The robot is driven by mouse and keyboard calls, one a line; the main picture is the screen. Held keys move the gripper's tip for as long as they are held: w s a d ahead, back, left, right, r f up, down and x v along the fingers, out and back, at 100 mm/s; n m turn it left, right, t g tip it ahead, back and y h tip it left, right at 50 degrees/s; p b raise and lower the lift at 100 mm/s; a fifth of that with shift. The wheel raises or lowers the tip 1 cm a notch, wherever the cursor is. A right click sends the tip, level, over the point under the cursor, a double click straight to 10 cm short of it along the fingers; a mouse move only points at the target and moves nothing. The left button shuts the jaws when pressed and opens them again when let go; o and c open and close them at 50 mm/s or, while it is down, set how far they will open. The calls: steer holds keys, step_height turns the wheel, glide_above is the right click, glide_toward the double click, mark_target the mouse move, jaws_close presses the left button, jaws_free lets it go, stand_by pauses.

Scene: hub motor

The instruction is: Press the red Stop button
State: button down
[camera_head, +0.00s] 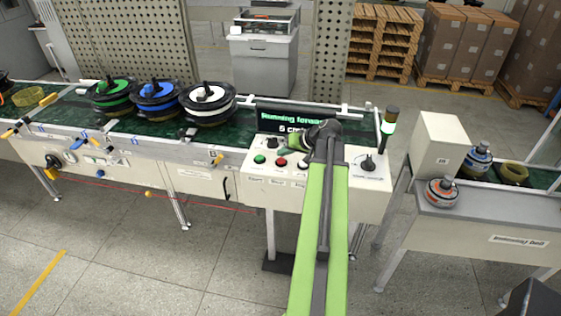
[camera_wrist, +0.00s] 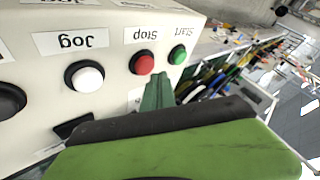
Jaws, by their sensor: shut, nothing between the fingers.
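The red Stop button (camera_head: 281,162) is on the sloped front of the white control box (camera_head: 255,178), between the green Start button (camera_head: 259,159) and the white Jog button. In the upside-down wrist view, the red Stop button (camera_wrist: 142,63) has its label above it, with the green Start button (camera_wrist: 178,54) to its right and the white Jog button (camera_wrist: 84,78) to its left. My gripper (camera_wrist: 158,78) is shut and empty. Its tip appears just below and right of the red button in that view. I cannot tell whether they touch.
A display (camera_head: 294,119) above the panel reads "Running forward". A black knob (camera_head: 368,163) is on the box's right part. Several wound spools, including a white one (camera_head: 207,98), stand on the green conveyor at left. A second conveyor (camera_head: 490,225) stands at right.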

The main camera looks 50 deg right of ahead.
mark_target(283, 160)
steer(key=shift+w+f+b, duration=0.1)
steer(key=shift+f+b, duration=0.35)
steer(key=shift+f+b, duration=0.5)
steer(key=shift+b, duration=0.05)
stand_by(0.7)
stand_by(0.3)
steer(key=shift+r+p, duration=0.95)
steer(key=shift+p, duration=0.05)
step_height(283, 160, up, 5)
steer(key=p, duration=0.5)
steer(key=shift+r, duration=0.15)
